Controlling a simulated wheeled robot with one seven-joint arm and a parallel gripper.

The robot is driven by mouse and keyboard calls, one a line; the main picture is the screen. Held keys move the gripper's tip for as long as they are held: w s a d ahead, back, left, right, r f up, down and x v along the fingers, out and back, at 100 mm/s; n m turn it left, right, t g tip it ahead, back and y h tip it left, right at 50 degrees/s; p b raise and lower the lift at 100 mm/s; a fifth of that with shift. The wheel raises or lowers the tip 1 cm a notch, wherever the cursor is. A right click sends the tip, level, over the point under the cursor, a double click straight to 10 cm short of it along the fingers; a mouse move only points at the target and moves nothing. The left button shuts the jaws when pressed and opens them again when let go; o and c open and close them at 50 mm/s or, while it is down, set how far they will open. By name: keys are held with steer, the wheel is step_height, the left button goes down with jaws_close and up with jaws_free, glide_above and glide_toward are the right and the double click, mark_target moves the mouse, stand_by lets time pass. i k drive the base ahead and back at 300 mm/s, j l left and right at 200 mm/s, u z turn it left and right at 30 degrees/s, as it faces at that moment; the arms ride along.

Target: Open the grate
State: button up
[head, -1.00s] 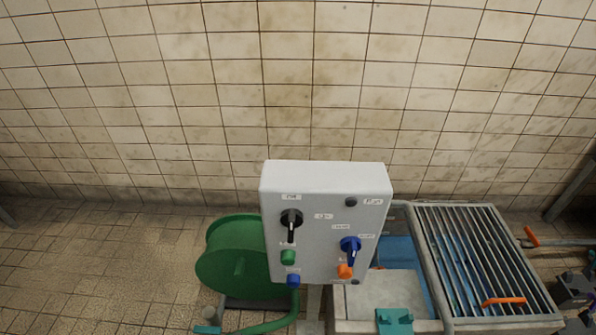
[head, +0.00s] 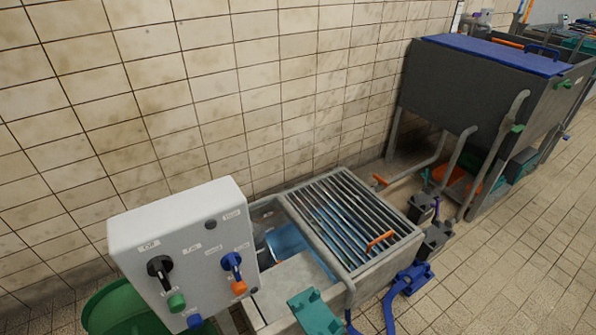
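The grate (head: 345,222) is a frame of grey metal bars on top of a low concrete basin (head: 345,285). It lies flat and covers the right part of the basin. An orange handle (head: 380,239) is on its bars near the front right side. Blue shows below the bars and in the uncovered gap to the left of the grate. My gripper is not in view.
A white control box (head: 190,255) with knobs stands at the front left, beside a green reel (head: 115,308). A dark tank with a blue lid (head: 495,55) stands at the right. Pumps and a blue pipe (head: 408,282) lie right of the basin. Tiled floor (head: 520,255) is open at the lower right.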

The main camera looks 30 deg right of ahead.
mark_target(415, 232)
steer(key=i+l, duration=0.25)
steer(key=l, duration=0.15)
steer(key=i+l+z, duration=0.1)
steer(key=i+l, duration=0.15)
steer(key=l, duration=0.15)
steer(key=i+l, duration=0.25)
steer(key=l, duration=0.15)
